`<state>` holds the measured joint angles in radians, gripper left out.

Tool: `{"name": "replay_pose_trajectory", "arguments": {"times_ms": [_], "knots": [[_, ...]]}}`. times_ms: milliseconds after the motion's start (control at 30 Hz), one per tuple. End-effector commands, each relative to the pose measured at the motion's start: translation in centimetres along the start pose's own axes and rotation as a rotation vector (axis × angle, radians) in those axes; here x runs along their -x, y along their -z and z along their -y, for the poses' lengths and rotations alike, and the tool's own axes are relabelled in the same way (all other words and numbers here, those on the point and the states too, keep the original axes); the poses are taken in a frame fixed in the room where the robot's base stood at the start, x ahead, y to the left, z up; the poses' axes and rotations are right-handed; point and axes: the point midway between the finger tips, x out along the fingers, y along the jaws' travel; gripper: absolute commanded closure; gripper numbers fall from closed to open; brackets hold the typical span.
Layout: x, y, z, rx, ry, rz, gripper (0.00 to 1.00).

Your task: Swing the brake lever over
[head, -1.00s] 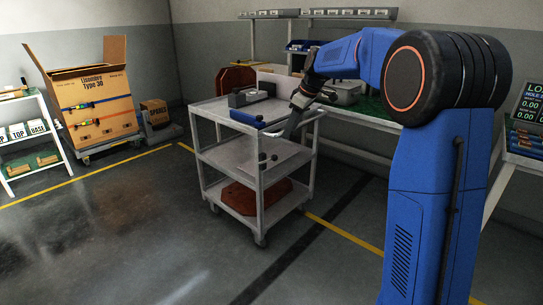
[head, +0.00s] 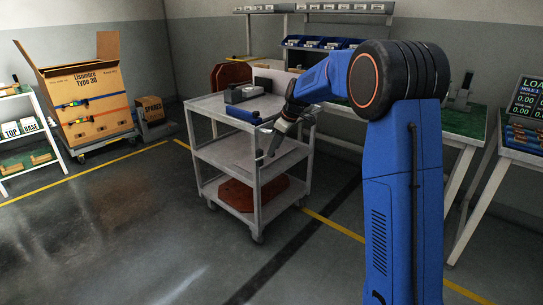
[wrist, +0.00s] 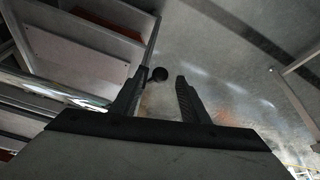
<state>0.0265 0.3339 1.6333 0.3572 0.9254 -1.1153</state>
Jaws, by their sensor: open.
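The brake lever's round black knob (wrist: 159,74) shows in the wrist view, just beyond the fingertips and between their lines, closer to the left finger. Its shaft is hard to make out there. In the head view a small lever end (head: 259,154) shows at the cart's near corner post. My gripper (wrist: 155,88) is open, with nothing between its fingers.
The grey three-shelf cart (head: 207,104) carries a dark machine part and a blue-handled piece (head: 243,116) on top. A reddish-brown panel (head: 238,194) lies on its bottom shelf. A green-topped bench (head: 465,122) stands behind my arm. The floor left of the cart is clear.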

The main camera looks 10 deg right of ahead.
Motion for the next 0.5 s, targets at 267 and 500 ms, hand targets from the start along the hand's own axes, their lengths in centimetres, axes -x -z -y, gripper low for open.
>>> {"name": "replay_pose_trajectory", "arguments": {"times_ms": [267,500], "knots": [[-3.9,0.0,0.0,0.000,0.001,0.001,0.59],[-4.9,0.0,0.0,0.000,0.000,0.001,0.59]]}}
